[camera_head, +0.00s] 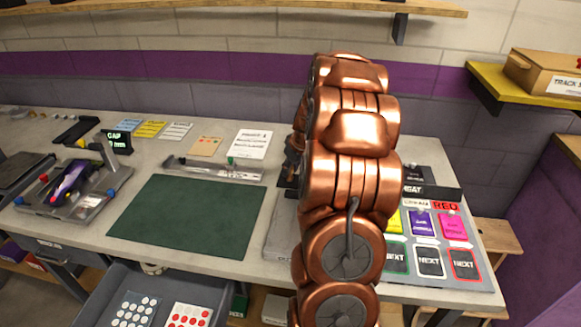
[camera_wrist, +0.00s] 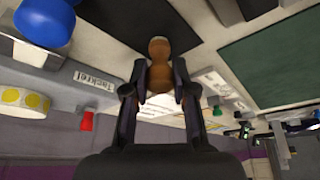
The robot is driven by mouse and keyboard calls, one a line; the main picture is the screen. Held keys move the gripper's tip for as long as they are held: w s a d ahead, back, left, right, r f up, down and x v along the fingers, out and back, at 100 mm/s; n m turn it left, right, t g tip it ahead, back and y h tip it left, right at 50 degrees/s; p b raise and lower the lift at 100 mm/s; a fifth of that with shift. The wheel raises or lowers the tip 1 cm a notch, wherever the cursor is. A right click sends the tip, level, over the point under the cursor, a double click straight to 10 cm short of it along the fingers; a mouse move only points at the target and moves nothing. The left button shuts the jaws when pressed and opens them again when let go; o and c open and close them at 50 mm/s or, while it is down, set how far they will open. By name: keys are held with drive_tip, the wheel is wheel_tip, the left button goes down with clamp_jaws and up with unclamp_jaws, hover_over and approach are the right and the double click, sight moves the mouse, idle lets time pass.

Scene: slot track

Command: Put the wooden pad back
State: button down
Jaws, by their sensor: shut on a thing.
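My gripper (camera_wrist: 160,82) is shut on a brown wooden piece with a rounded, knob-like shape, which I take to be the wooden pad (camera_wrist: 158,52). The piece sits between the two dark fingertips in the wrist view. In the head view my copper arm hides most of the gripper and the held piece.
A card board (camera_head: 440,245) is right of my arm. An open drawer (camera_head: 100,292) is below the front edge.

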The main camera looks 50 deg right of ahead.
drive_tip(key=shift+f, duration=0.15)
drive_tip(key=c, duration=0.9)
unclamp_jaws()
drive_tip(key=shift+c, duration=0.2)
drive_tip(key=b+v, duration=0.2)
drive_tip(key=v, duration=1)
drive_tip(key=shift+b, duration=0.3)
drive_tip(key=s+a+n+g+y, duration=0.1)
drive_tip(key=s+a+g, duration=0.15)
drive_tip(key=a, duration=1.05)
drive_tip(key=s+a+g+y, duration=0.1)
drive_tip(key=s+a, duration=0.2)
drive_tip(key=a, duration=0.9)
drive_tip(key=s+a+f+g, duration=0.1)
drive_tip(key=s+a+f, duration=0.1)
drive_tip(key=s+a, duration=0.4)
drive_tip(key=s+a+f+g+h, duration=0.1)
drive_tip(key=s+a, duration=0.5)
drive_tip(key=s, duration=0.8)
drive_tip(key=shift+f+g+h, duration=0.3)
drive_tip(key=shift+f+g, duration=0.15)
drive_tip(key=shift+f, duration=0.35)
